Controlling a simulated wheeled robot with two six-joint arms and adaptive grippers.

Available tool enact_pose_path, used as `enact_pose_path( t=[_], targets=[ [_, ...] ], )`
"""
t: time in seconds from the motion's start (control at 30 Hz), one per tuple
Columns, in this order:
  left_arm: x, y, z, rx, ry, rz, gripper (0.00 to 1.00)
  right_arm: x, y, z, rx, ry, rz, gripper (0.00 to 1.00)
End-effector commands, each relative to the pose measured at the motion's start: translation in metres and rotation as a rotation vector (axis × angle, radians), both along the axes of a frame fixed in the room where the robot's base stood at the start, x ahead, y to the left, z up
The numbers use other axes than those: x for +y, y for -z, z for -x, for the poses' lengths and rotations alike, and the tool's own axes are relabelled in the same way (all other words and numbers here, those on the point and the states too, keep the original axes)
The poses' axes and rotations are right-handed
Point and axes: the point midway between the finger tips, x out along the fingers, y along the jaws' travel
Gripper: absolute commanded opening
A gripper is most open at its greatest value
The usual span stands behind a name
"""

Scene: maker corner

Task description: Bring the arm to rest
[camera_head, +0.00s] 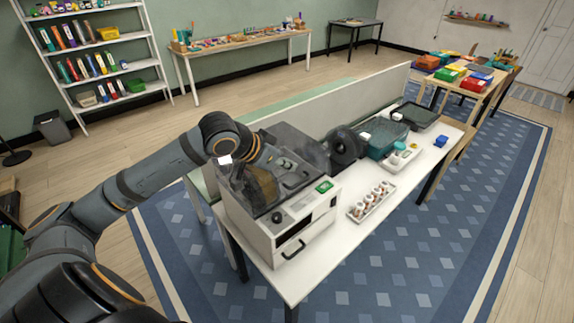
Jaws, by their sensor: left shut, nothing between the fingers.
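My left arm reaches in from the left, and its left gripper (260,188) is over the left side of a white and grey desktop machine (290,228). The gripper is shut and empty. Its fingertips are dark and hard to make out against the machine's smoky, see-through lid; I cannot tell whether they touch it. My right gripper is not in view.
A low partition (330,103) runs behind. The table's front right is clear.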

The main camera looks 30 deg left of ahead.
Motion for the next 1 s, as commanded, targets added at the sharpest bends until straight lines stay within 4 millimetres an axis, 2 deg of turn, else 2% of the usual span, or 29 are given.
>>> enact_pose_path(
  t=[0.33, 0.43, 0.47, 0.57, 0.6, 0.7, 0.8, 1.0],
  targets=[
    [0.0, -0.001, 0.001, 0.0, 0.0, 0.001, 0.0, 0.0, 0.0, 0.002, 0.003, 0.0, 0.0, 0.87],
    [-0.004, 0.011, 0.004, 0.011, 0.004, -0.002, 0.0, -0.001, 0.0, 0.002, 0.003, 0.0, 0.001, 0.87],
    [-0.006, 0.02, 0.006, 0.017, 0.006, -0.005, 0.0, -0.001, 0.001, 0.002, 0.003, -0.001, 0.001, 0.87],
    [-0.019, 0.069, 0.024, 0.057, 0.006, -0.03, 0.0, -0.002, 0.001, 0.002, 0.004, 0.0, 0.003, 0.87],
    [-0.024, 0.092, 0.035, 0.08, -0.002, -0.045, 0.0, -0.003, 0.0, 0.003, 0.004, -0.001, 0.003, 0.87],
    [-0.033, 0.14, 0.067, 0.138, -0.042, -0.09, 0.0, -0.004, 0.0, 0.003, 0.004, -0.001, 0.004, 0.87],
    [-0.035, 0.173, 0.099, 0.201, -0.094, -0.128, 0.0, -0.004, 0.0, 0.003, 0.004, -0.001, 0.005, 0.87],
    [-0.032, 0.215, 0.16, 0.341, -0.206, -0.192, 0.0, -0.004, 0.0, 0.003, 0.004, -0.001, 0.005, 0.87]
  ],
)
